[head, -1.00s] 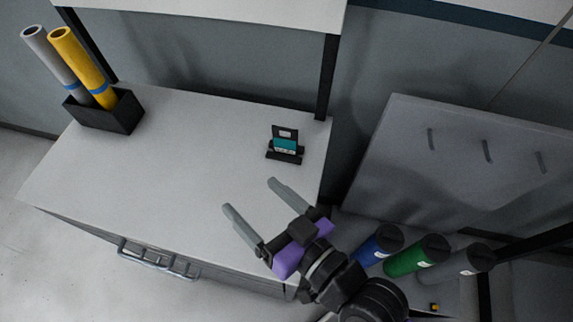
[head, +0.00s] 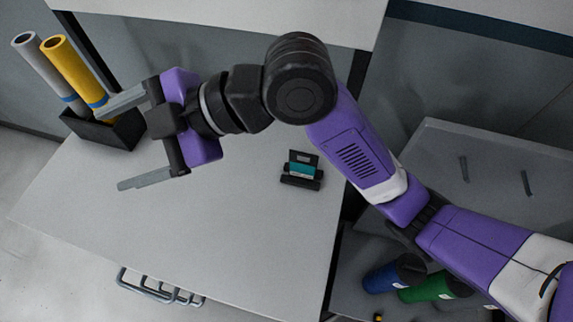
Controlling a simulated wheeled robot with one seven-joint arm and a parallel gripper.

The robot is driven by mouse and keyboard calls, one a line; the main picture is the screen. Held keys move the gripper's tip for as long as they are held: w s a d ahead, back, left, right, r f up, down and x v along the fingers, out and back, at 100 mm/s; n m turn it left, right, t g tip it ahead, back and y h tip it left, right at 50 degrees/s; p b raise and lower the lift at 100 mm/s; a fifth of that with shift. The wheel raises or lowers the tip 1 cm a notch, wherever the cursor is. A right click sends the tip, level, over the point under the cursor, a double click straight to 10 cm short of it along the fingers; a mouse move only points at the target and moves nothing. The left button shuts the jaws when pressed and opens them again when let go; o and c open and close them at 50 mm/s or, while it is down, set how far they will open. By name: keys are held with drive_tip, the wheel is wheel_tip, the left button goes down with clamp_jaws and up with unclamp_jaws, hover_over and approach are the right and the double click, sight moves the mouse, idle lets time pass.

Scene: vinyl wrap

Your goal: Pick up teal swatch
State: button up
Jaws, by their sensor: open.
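The teal swatch (head: 302,170) sits upright in a small black holder (head: 301,184) on the right part of the grey worktop. My gripper (head: 130,143) is open and empty over the left part of the worktop, well to the left of the swatch. Its fingers point left, and the upper finger overlaps the black bin in the picture. My arm passes behind and to the right of the swatch in the picture and does not cover it.
A black bin (head: 112,132) at the back left holds a yellow roll (head: 75,70) and a grey roll (head: 40,75). Blue (head: 385,278) and green (head: 425,287) rolls lie on the right, below a grey panel (head: 480,150). The worktop's front middle (head: 200,240) is clear.

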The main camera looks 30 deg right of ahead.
drive_tip(key=s+d+f+n+g+h, duration=0.1)
drive_tip(key=d+f+n+g+h, duration=0.1)
drive_tip(key=d+f+n+h, duration=0.15)
drive_tip(key=n+g+h+b, duration=0.1)
drive_tip(key=n+g+h, duration=0.25)
drive_tip(key=h, duration=0.55)
approach(304, 153)
wheel_tip(304, 153, down, 5)
drive_tip(key=shift+f+p, duration=0.35)
drive_tip(key=shift+f, duration=3.3)
drive_tip(key=c, duration=1.4)
